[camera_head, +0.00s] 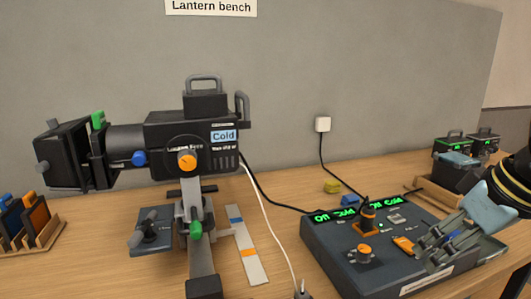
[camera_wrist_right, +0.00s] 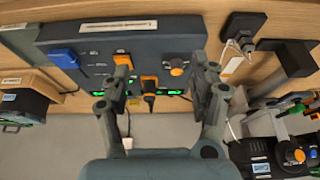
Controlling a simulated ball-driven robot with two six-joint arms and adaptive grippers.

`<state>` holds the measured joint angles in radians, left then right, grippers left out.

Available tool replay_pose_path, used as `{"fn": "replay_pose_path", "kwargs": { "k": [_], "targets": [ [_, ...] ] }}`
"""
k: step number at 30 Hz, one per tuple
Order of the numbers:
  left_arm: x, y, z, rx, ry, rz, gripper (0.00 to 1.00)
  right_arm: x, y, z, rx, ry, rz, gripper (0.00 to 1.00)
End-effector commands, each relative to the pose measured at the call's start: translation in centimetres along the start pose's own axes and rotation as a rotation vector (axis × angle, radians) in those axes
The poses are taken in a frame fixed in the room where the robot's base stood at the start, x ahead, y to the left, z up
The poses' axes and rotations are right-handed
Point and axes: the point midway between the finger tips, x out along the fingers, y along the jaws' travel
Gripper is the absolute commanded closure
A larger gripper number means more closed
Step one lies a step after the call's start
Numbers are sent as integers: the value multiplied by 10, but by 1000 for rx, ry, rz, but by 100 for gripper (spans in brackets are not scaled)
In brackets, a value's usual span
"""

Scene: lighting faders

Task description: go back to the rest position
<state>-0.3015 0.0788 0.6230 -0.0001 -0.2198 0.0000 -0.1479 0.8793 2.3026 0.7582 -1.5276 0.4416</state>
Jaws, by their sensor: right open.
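The dark fader console (camera_head: 335,262) lies on the bench at the front right, with green lit displays and orange controls. An orange fader handle (camera_head: 367,216) stands upright on it, with an orange knob (camera_head: 362,252) nearer the front. My right gripper (camera_head: 428,243) comes in from the right, over the console's right part. In the right wrist view, my right gripper (camera_wrist_right: 161,68) is open, its fingers spread with nothing held between them. The console (camera_wrist_right: 80,42) and fader handle (camera_wrist_right: 149,88) show beyond the fingers. Whether the fingers touch the console I cannot tell. My left gripper is not in view.
A black lantern (camera_head: 160,135) on a stand, its display reading Cold, occupies the left of the bench. Orange and blue frames (camera_head: 38,217) stand in a wooden rack at far left. Dark boxes (camera_head: 462,160) stand behind at right. Cables run to a wall socket (camera_head: 323,124).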

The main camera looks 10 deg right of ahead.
Motion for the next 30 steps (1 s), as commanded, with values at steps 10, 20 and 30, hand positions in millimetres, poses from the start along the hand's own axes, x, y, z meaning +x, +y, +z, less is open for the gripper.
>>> {"fn": "replay_pose_path", "kwargs": {
  "k": [10, 20, 30],
  "targets": [
    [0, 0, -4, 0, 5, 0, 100, 29, -38, 44, -29, 4, -7, 39],
    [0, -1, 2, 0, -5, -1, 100, 44, -76, 104, -24, -19, 37, 39],
    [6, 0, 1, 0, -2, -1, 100, 68, -91, 162, 6, -100, 114, 39]
  ]
}}
